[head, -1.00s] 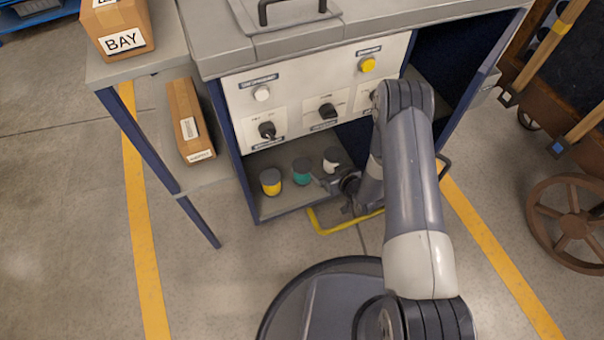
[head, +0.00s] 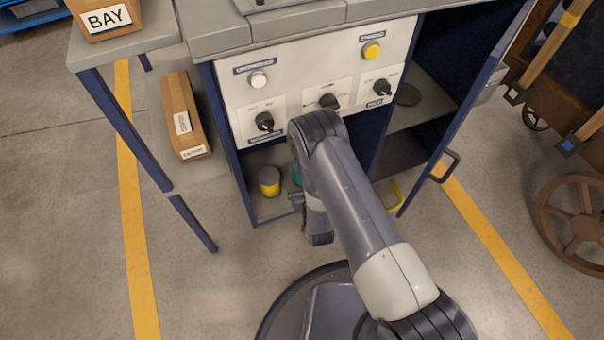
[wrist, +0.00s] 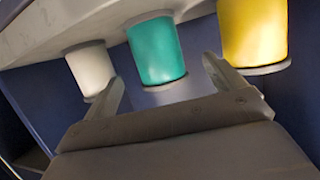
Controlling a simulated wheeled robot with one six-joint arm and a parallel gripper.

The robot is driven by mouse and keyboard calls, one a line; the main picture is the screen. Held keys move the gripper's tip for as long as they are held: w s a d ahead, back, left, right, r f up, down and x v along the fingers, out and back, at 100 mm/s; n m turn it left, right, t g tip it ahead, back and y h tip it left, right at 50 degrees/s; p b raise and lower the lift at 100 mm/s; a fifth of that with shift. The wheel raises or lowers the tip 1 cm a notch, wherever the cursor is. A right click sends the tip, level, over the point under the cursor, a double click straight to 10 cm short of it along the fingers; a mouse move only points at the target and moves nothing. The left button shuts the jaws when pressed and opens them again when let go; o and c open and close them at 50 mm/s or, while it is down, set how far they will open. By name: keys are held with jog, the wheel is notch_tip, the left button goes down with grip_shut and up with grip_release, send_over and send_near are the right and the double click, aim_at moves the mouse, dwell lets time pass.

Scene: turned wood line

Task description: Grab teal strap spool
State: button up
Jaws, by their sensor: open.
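The teal strap spool (wrist: 156,50) stands between a white spool (wrist: 91,68) and a yellow spool (wrist: 253,32) in the wrist view. In the head view only a sliver of the teal spool (head: 297,178) shows beside my arm. My gripper (wrist: 162,92) is open, its two fingers spread apart, facing the teal spool, which appears between the fingertips. No finger visibly grips it. The yellow spool (head: 269,182) is clear in the head view on the cabinet's low shelf, while the white spool is hidden behind my arm.
A control panel (head: 300,70) with knobs and buttons sits above the low shelf (head: 268,211). An open door (head: 455,130) with a handle stands at right. A side table (head: 85,50) with cardboard boxes stands at left. A cart wheel (head: 575,222) is far right.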

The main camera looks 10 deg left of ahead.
jog(key=b+x, duration=0.3)
jog(key=x, duration=0.2)
jog(key=shift+w+f, duration=0.2)
jog(key=shift+w, duration=0.1)
jog(key=shift+w+a, duration=0.15)
jog(key=shift+w, duration=0.2)
jog(key=c, duration=1.2)
